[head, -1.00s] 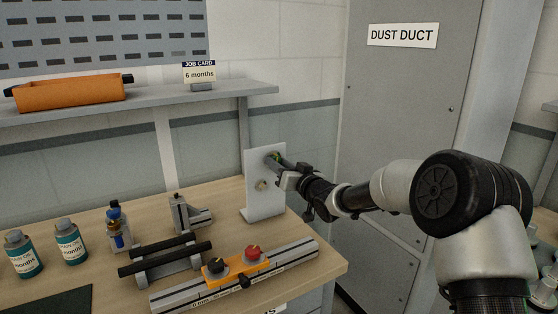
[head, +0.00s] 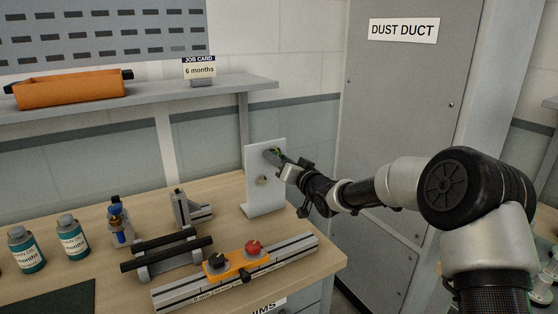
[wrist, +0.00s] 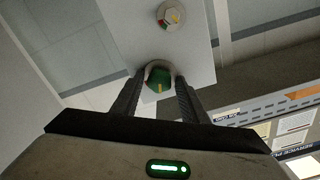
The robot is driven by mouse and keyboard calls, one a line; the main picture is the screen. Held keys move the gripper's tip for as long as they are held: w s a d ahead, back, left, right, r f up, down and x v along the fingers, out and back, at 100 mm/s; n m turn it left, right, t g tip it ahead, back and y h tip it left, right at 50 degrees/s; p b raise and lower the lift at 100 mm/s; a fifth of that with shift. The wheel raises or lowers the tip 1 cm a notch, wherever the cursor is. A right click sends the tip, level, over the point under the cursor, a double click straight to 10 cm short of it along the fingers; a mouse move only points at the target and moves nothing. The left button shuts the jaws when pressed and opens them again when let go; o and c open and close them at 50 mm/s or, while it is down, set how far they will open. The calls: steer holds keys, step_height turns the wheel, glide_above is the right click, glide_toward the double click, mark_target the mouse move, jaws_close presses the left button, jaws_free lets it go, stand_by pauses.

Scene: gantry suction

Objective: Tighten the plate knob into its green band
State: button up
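A pale upright plate (head: 255,195) stands at the right end of the workbench. In the wrist view a green knob (wrist: 158,80) with a yellow mark sits on the plate, between my two fingers. My gripper (wrist: 160,86) has one finger on each side of this knob, with what looks like a narrow gap to each. In the head view my gripper (head: 280,160) is at the plate's upper part and hides most of the knob. Lower on the plate is a round dial (head: 262,180). In the wrist view this dial (wrist: 171,16) shows coloured marks and a pointer.
In front of the plate lies a metal rail (head: 290,255) with an orange block (head: 232,263) bearing a black and a red knob. Teal bottles (head: 72,238) and black-barred metal stands (head: 165,252) are to the left. A grey cabinet (head: 390,120) stands behind my arm.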

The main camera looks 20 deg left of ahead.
steer(key=shift+o, duration=0.7)
steer(key=v, duration=1.7)
steer(key=shift+s+p, duration=0.25)
steer(key=shift+p, duration=0.1)
steer(key=shift+d, duration=0.1)
